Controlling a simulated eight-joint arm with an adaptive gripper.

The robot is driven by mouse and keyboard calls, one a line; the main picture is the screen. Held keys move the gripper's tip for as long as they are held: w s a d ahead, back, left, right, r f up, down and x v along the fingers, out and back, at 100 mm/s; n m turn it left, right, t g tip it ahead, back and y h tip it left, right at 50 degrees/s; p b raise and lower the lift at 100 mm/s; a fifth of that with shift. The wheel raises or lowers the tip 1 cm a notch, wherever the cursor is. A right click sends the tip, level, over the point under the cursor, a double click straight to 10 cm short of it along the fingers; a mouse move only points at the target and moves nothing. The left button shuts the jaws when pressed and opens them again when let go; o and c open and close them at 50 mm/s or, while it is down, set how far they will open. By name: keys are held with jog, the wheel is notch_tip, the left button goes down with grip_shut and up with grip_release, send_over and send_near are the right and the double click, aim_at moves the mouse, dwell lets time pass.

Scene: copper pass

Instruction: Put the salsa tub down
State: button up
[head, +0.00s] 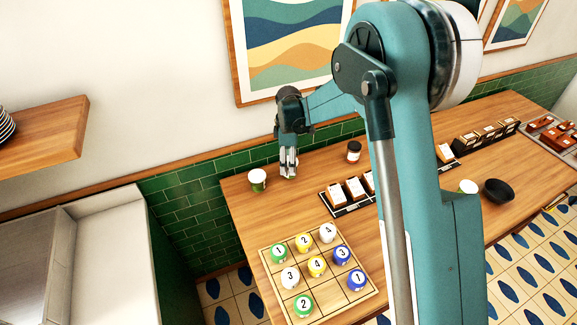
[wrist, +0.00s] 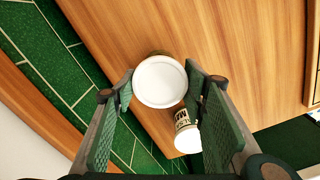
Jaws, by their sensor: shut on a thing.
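My gripper (head: 289,164) points down over the back left of the wooden counter (head: 240,205). In the wrist view, my gripper (wrist: 158,88) is shut on a tub with a round white lid (wrist: 160,82), which I take as the salsa tub. Its side and label are hidden from above. In the head view the fingers mostly cover it, and I cannot tell whether its base touches the counter. A lettered, white-lidded tub (wrist: 187,138) shows close beside the right finger in the wrist view.
A dark jar (head: 354,152) stands to the right, behind a black packet rack (head: 345,209). A wooden grid board (head: 262,262) with several numbered pieces lies in front. A black bowl (head: 498,190) is farther right. Green tiled wall (head: 195,205) borders the counter's back.

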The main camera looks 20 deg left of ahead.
jog(key=shift+f, duration=0.8)
jog(key=shift+f, duration=0.25)
jog(key=o, duration=1)
jog(key=shift+r, duration=0.1)
jog(key=shift+r, duration=0.1)
notch_tip(320, 180, up, 12)
jog(key=shift+r, duration=0.1)
dwell(0.4)
